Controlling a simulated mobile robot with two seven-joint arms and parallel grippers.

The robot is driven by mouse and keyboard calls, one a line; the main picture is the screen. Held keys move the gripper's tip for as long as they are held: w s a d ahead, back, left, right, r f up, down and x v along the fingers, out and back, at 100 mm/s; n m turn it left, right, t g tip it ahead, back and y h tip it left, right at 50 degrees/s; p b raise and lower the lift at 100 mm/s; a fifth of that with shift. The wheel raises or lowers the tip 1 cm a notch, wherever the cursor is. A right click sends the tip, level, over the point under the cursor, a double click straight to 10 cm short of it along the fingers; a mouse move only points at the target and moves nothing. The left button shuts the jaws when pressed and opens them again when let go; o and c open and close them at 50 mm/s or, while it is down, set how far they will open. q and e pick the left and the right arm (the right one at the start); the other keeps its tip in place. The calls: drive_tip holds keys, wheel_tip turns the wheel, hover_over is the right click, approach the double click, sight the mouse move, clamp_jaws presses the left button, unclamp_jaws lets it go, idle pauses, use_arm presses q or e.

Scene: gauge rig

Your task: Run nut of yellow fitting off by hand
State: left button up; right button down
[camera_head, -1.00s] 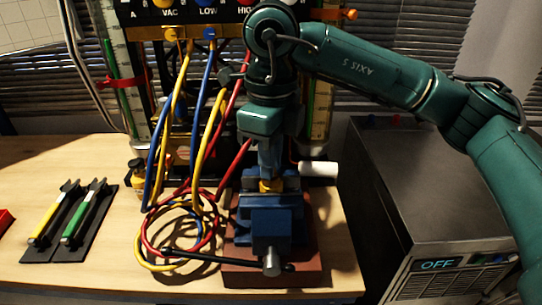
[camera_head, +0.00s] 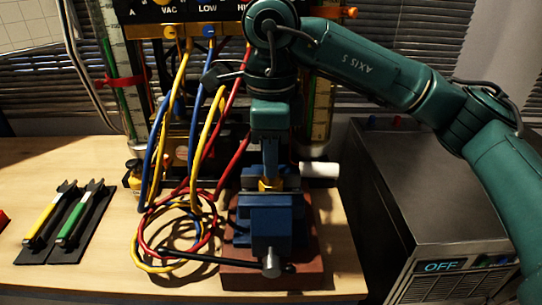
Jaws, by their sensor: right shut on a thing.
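The yellow fitting (camera_head: 266,186) sits upright in the jaws of a blue vise (camera_head: 266,222), and only a small yellow part of it shows. My right gripper (camera_head: 270,178) comes straight down from above and is shut on the nut of the fitting. The gripper's fingers hide most of the nut, so its threads cannot be seen. My left gripper is not in view.
Red, yellow and blue hoses (camera_head: 180,225) loop on the bench left of the vise. A yellow wrench (camera_head: 50,215) and a green wrench (camera_head: 78,214) lie on dark mats at the left. A grey machine reading OFF (camera_head: 430,195) stands at the right.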

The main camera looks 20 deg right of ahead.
drive_tip(key=c, duration=1.4)
unclamp_jaws()
wheel_tip(320, 180, up, 13)
drive_tip(key=shift+r+p, duration=0.1)
drive_tip(key=shift+p, duration=1.1)
